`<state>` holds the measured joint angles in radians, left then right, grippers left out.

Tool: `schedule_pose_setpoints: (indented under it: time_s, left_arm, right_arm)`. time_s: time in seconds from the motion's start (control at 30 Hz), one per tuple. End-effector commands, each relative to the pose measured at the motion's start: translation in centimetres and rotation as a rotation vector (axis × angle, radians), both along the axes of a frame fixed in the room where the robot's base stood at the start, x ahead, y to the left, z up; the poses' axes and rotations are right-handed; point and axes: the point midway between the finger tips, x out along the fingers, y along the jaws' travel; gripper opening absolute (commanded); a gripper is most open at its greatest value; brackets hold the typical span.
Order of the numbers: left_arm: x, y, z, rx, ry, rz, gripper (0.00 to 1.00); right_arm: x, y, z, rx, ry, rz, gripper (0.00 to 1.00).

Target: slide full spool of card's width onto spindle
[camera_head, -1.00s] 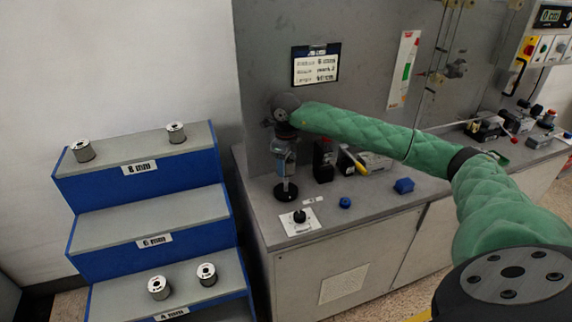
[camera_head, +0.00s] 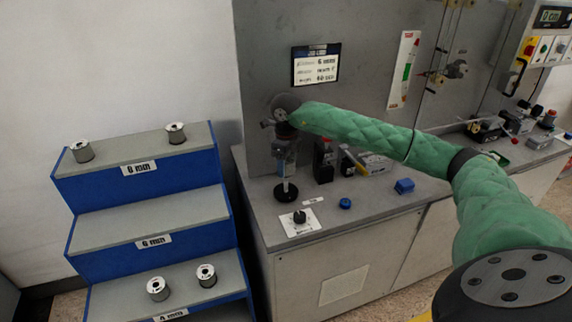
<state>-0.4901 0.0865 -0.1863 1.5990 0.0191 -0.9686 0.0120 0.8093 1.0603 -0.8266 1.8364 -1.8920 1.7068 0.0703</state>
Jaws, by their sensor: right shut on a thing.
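The card (camera_head: 316,65) hangs on the grey back panel; a line on it seems to read 6 mm. My right gripper (camera_head: 286,172) points down at the left end of the bench. It is shut on a spool, which is mostly hidden by the fingers. Directly below is the spindle with its round black base (camera_head: 286,193); I cannot tell whether the spool touches the post. Spools stand on the stepped rack: two on the top step marked 8 mm (camera_head: 176,133), two on the bottom step (camera_head: 206,275). The middle step (camera_head: 150,219), marked 6 mm, is bare. My left gripper is out of view.
Dark devices (camera_head: 323,160) stand just right of my gripper. The back panel is close behind. My right arm spans the bench.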

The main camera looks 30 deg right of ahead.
Motion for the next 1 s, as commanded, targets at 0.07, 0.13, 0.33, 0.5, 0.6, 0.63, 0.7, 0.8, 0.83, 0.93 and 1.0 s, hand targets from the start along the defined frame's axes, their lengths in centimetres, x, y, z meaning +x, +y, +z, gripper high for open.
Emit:
schedule_pose_setpoints:
  time_s: [0.07, 0.13, 0.33, 0.5, 0.6, 0.63, 0.7, 0.8, 0.83, 0.93, 1.0]
  left_arm:
    - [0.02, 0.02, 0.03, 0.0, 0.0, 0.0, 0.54]
    - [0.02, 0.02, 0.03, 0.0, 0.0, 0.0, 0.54]
    - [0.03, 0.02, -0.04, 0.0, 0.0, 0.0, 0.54]
    - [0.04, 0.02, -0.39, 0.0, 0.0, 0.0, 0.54]
    - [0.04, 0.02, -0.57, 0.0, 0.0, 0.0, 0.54]
    - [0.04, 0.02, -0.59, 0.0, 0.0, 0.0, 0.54]
    - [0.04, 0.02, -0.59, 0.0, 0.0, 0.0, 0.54]
    - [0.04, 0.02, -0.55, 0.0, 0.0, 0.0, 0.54]
    - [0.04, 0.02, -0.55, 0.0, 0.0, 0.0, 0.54]
    - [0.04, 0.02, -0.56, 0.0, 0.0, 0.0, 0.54]
    - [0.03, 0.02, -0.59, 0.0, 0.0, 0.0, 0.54]
  right_arm:
    - [0.03, -0.01, 0.08, 0.001, -0.001, 0.0, 0.17]
    - [0.02, -0.01, 0.08, 0.001, -0.001, 0.0, 0.17]
    - [0.03, -0.01, 0.04, 0.001, -0.001, 0.0, 0.17]
    - [0.03, -0.01, -0.02, 0.0, -0.001, 0.0, 0.17]
    - [0.04, 0.0, 0.0, 0.0, -0.002, 0.0, 0.17]
    - [0.04, 0.0, 0.02, 0.0, -0.002, 0.0, 0.17]
    - [0.04, 0.0, 0.07, 0.0, -0.002, 0.0, 0.17]
    - [0.03, -0.01, 0.1, 0.0, -0.001, 0.0, 0.17]
    - [0.03, -0.01, 0.1, 0.0, -0.001, 0.0, 0.17]
    - [0.02, 0.0, 0.09, 0.001, -0.001, 0.0, 0.17]
    - [0.02, 0.0, 0.04, 0.001, -0.001, 0.0, 0.17]
